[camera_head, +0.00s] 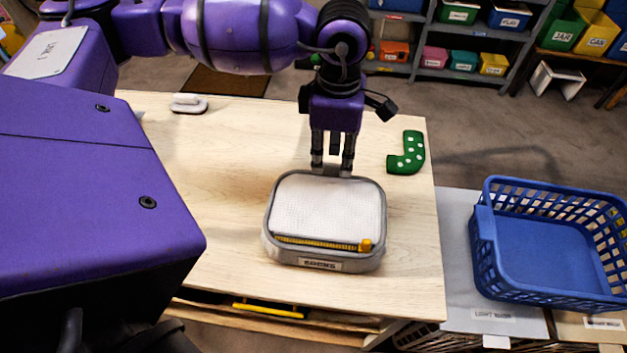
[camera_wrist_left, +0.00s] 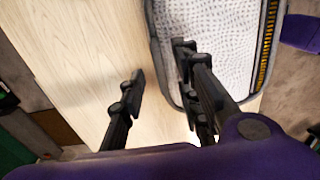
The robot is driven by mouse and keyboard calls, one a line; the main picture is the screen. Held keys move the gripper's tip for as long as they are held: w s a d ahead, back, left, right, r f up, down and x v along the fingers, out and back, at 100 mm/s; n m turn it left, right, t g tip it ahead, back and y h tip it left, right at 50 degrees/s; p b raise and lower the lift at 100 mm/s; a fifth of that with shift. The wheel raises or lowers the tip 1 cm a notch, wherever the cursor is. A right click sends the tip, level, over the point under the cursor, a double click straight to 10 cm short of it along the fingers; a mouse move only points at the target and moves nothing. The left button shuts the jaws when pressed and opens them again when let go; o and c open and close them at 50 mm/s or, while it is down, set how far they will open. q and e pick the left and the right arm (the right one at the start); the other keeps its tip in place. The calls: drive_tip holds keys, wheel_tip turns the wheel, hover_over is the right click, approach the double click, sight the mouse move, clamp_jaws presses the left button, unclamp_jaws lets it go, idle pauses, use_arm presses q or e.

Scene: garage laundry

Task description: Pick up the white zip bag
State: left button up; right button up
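The white zip bag (camera_head: 327,208) lies flat on the wooden table, with white mesh on top, a grey padded rim, a yellow zip and a label reading "SOCKS" on its front. My left gripper (camera_head: 332,167) points down at the bag's far edge. In the left wrist view, the left gripper (camera_wrist_left: 161,65) is open. One finger is over bare table and the other over the mesh of the bag (camera_wrist_left: 215,35), with the grey rim between them. Whether either finger touches the bag is not clear. My right gripper is not in view.
A green spotted L-shaped object (camera_head: 407,155) lies right of the bag, and a small white-and-grey object (camera_head: 188,104) at the far left. A blue basket (camera_head: 550,295) stands beyond the table's right edge. The wooden table (camera_head: 225,180) is clear left of the bag.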

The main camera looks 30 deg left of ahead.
sight(332, 163)
use_arm(q)
wheel_tip(332, 163, down, 3)
drive_tip(key=shift+a+f, duration=0.1)
drive_tip(key=shift+f, duration=0.05)
drive_tip(key=shift+c, duration=0.2)
clamp_jaws()
